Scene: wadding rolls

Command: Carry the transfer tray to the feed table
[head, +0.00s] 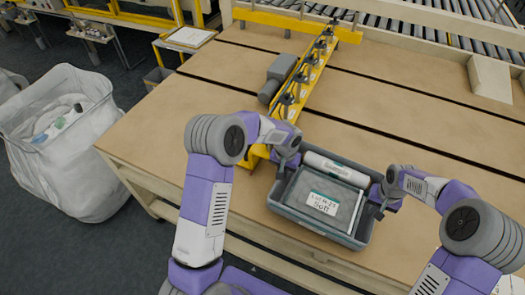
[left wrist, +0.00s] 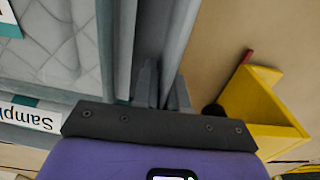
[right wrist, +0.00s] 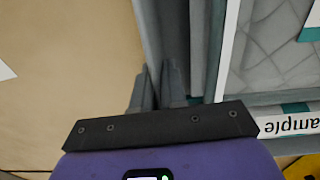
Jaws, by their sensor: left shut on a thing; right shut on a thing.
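The grey transfer tray (head: 285,213) is at the front edge of the large wooden table (head: 180,125). A white roll (head: 336,167) and a quilted grey pad with a label (head: 322,203) lie in it. My left gripper (head: 283,172) is shut on the tray's left wall, and that wall (left wrist: 150,40) runs between its fingers in the left wrist view. My right gripper (head: 377,205) is shut on the right wall, which also shows in the right wrist view (right wrist: 178,40). I cannot tell whether the tray's underside touches the table.
A yellow rail (head: 305,75) with several black fittings and a grey motor stands on the table behind the tray. A white sack (head: 60,140) stands on the floor at left. A roller conveyor (head: 425,50) runs along the back. The tabletop right of the rail is mostly clear.

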